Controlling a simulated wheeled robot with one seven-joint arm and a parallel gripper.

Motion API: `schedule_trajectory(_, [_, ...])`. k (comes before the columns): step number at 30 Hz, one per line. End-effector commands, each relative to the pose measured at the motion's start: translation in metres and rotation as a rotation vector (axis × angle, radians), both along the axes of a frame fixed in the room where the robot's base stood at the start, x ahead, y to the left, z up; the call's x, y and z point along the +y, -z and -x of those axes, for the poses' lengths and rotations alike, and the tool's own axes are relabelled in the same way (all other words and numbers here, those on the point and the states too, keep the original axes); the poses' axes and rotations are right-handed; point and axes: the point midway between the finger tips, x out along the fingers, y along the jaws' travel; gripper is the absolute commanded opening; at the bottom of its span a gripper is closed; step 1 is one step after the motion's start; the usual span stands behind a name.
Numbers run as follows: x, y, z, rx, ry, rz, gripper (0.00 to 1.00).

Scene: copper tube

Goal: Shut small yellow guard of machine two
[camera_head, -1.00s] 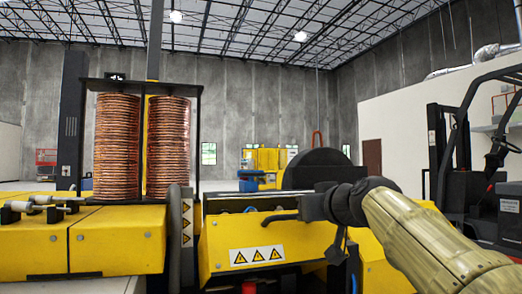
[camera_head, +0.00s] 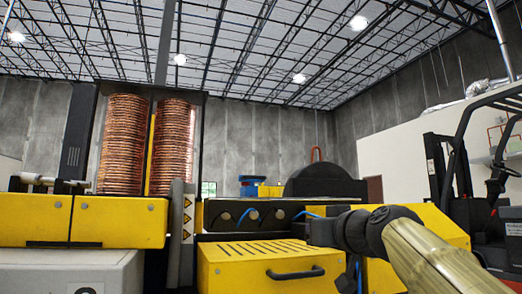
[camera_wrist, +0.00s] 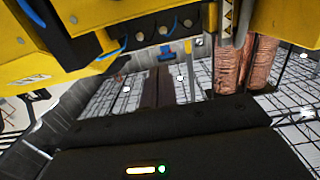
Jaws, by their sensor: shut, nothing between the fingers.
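In the head view, a yellow slotted cover (camera_head: 235,275) with a black handle (camera_head: 295,273) sits low in the middle, in front of machine two; I take it for the small guard. Behind and above it is a dark recess (camera_head: 275,212) with round fittings and blue hoses, uncovered. The recess also shows in the wrist view (camera_wrist: 172,24), which looks upside down. My gripper (camera_head: 318,233) is shut and empty, above and right of the handle and apart from it in the picture. Its fingertips are hard to make out, and the distance to the guard cannot be told.
Two copper coils (camera_head: 122,145) stand behind the machine at left. A grey post with warning triangles (camera_head: 186,215) rises left of the guard. A yellow housing (camera_head: 435,222) lies behind my arm, and a forklift (camera_head: 490,170) stands at far right.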

Motion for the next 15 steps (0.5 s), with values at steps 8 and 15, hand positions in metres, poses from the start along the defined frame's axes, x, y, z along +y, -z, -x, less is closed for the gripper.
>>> schedule_trajectory(8, [0.003, 0.039, 0.004, 0.0, -0.008, 0.0, 0.0])
schedule_trajectory(15, [0.004, 0.066, 0.005, 0.0, -0.01, 0.0, 0.0])
